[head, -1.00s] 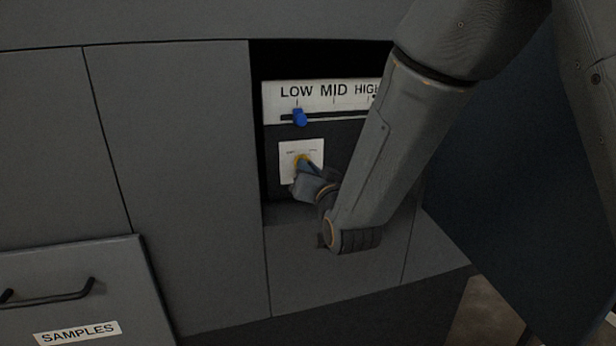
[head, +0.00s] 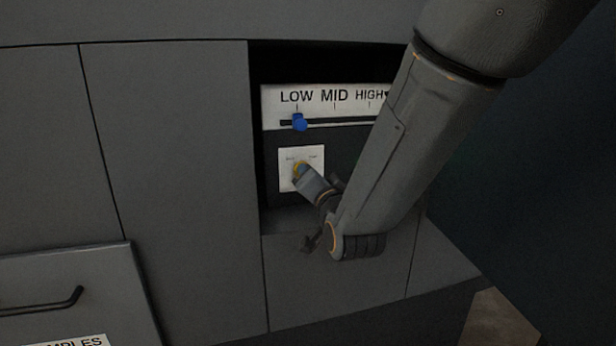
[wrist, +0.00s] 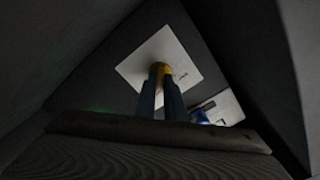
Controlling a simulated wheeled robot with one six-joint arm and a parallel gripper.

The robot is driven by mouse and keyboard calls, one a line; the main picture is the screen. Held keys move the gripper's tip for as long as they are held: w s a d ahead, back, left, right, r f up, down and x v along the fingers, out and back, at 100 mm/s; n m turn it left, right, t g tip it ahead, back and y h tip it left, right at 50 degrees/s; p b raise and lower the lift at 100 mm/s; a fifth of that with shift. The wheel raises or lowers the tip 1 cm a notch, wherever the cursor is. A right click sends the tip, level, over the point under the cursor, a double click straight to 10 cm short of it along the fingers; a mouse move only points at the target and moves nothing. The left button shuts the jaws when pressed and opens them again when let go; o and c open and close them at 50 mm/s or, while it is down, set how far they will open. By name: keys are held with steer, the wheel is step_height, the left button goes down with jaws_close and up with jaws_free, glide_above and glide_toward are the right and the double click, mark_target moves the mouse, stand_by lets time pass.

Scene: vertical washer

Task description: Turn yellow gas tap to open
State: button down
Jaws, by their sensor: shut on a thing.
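The yellow gas tap (head: 299,169) sits on a small white plate (head: 287,158) inside the recess, below the slider panel. My gripper (head: 302,173) reaches it from the lower right and is shut on the tap. In the wrist view the tap (wrist: 159,69) shows yellow between my gripper's two blue-grey fingers (wrist: 161,76), in front of the white plate (wrist: 182,54). The fingers hide much of the tap. The lettering on the plate is too small to read.
Above the tap is a white panel marked LOW, MID, HIGH (head: 333,97), with a blue slider knob (head: 299,122) under LOW. The recess walls enclose my gripper. A drawer with a dark handle (head: 45,300) is at lower left.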

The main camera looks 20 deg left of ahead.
steer(key=shift+f, duration=0.1)
steer(key=c, duration=1.8)
jaws_free()
steer(key=shift+c, duration=0.2)
steer(key=b+v, duration=0.1)
steer(key=v, duration=0.7)
steer(key=shift+a, duration=0.2)
